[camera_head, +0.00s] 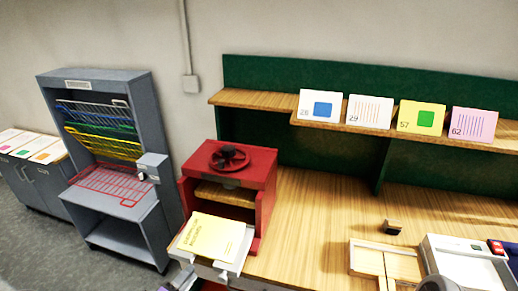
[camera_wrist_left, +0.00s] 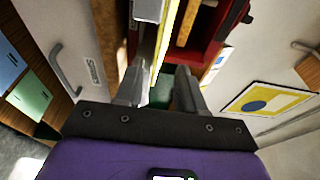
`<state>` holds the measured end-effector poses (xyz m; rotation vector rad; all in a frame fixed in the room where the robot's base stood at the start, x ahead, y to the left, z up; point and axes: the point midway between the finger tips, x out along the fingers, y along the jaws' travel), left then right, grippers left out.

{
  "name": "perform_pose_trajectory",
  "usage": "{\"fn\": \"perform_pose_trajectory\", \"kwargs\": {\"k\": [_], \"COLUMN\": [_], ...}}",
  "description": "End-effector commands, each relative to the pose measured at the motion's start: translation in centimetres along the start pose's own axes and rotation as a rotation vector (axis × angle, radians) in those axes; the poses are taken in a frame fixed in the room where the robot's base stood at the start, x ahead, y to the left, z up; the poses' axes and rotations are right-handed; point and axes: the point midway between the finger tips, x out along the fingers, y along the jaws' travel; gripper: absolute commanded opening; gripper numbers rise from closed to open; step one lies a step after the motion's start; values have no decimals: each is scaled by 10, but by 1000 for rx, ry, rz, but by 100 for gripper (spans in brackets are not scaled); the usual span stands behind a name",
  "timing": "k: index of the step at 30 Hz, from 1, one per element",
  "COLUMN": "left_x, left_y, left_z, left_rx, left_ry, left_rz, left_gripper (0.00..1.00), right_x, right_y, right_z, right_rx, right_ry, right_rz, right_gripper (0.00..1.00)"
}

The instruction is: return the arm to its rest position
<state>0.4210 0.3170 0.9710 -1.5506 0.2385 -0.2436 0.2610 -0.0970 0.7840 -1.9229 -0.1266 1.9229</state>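My left gripper (camera_head: 190,268) is at the lower left of the head view, beside the front of a pale tray (camera_head: 232,266) that sticks out of a red press (camera_head: 264,180). A yellow printed booklet (camera_head: 211,237) lies on the tray. In the left wrist view the two fingers (camera_wrist_left: 162,78) stand apart. A thin yellow edge (camera_wrist_left: 170,32) runs close to the left finger, with a gap to the right finger. I cannot tell whether it touches the left finger. My right gripper is not clearly seen.
A grey rack (camera_head: 110,110) with coloured wire shelves stands left of the press. Several numbered cards, such as the yellow one (camera_head: 420,117), stand on the wooden shelf (camera_head: 255,99). A stamp (camera_head: 392,227) and a wooden box (camera_head: 367,262) lie at right. The mid-table is clear.

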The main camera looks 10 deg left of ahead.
Motion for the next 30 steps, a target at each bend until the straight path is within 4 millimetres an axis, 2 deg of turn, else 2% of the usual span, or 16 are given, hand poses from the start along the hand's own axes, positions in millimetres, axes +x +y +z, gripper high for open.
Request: {"fn": "perform_pose_trajectory", "kwargs": {"k": [2, 4, 5, 8, 9, 12, 15, 18, 21, 24, 26, 27, 30], "left_x": [4, 8, 10, 6, -1, -30, -66, -98, -119, -124, -120, -116, -103], "left_y": [4, 12, 17, 40, 51, 82, 113, 144, 171, 192, 201, 205, 210], "left_z": [-14, -41, -57, -122, -151, -212, -249, -266, -267, -261, -257, -256, -256], "left_rx": [27, 84, 120, 299, 395, 671, 972, 1294, 1630, 1965, 2152, -2188, -2046], "left_ry": [53, 154, 215, 484, 613, 946, 1258, 1539, 1775, 1939, 1991, -1941, -1642], "left_rz": [15, 39, 53, 92, 99, 70, -20, -180, -410, -708, -900, 992, 1076], "left_gripper": [39, 39, 39, 39, 39, 39, 39, 39, 39, 39, 39, 39, 39], "right_x": [1, 2, 2, 5, 6, 9, 11, 14, 17, 19, 20, 21, 22], "right_y": [0, 1, 1, 2, 2, 3, 4, 5, 6, 7, 8, 8, 8], "right_z": [0, 0, 0, 0, 0, 0, 0, -1, -1, -1, -1, -1, -1], "right_rx": [0, 0, 0, 0, 0, 0, 0, 0, 0, 0, 0, 0, 0], "right_ry": [0, 0, 0, 0, 0, 0, 0, 0, 0, 0, 0, 0, 0], "right_rz": [0, 0, 0, 0, 0, 0, 0, 0, 0, 0, 0, 0, 0], "right_gripper": [58, 58, 58, 58, 58, 58, 58, 58, 58, 58, 58, 58, 58]}}
